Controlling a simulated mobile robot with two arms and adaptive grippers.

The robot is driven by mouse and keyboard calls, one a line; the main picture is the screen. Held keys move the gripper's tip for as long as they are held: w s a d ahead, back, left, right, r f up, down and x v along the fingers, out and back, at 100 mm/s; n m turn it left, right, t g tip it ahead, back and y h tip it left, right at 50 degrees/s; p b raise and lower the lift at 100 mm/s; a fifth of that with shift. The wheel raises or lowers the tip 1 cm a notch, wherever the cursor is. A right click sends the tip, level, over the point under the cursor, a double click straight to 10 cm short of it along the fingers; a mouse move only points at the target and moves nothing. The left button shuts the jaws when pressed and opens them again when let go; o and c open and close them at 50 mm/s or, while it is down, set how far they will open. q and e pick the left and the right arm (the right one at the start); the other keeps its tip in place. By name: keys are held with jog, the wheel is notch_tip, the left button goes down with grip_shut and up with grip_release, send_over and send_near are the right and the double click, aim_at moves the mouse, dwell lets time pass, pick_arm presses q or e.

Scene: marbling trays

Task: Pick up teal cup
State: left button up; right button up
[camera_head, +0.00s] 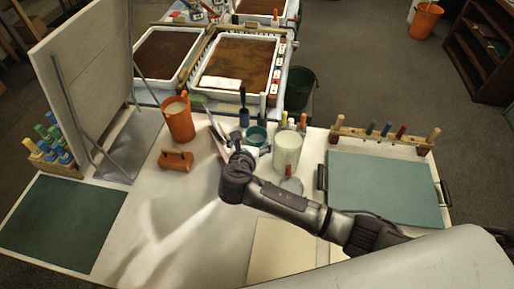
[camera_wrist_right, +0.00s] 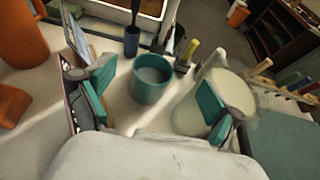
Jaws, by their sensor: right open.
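The teal cup (camera_head: 257,134) stands upright on the white table, just beyond my right gripper (camera_head: 238,160) in the head view. In the right wrist view, the teal cup (camera_wrist_right: 151,88) shows whole, its rim round and its inside pale. My right gripper (camera_wrist_right: 155,98) has its two teal-padded fingers spread wide, one on either side of the cup in the picture. The cup appears ahead of the fingers; I see no contact. In the head view the fingertips are mostly hidden by the wrist. My left gripper is not in view.
Marbling trays (camera_head: 196,88) lie behind. The table's left middle is clear.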

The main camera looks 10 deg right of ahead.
jog(key=f+b, duration=0.2)
jog(key=f, duration=0.1)
jog(key=f+b, duration=0.5)
jog(key=f, duration=0.1)
jog(key=shift+w+d+f+b, duration=0.1)
jog(key=shift+w+d+b, duration=0.05)
jog(key=shift+w+b, duration=0.25)
jog(key=shift+w+d+f, duration=0.2)
jog(key=shift+w+d, duration=0.05)
jog(key=shift+w, duration=0.35)
jog(key=x, duration=0.6)
jog(key=shift+a+f, duration=0.1)
jog(key=shift+f, duration=0.3)
jog(key=shift+s, duration=0.1)
jog(key=shift+c, duration=0.2)
jog(key=shift+r, duration=0.1)
jog(key=c, duration=1.4)
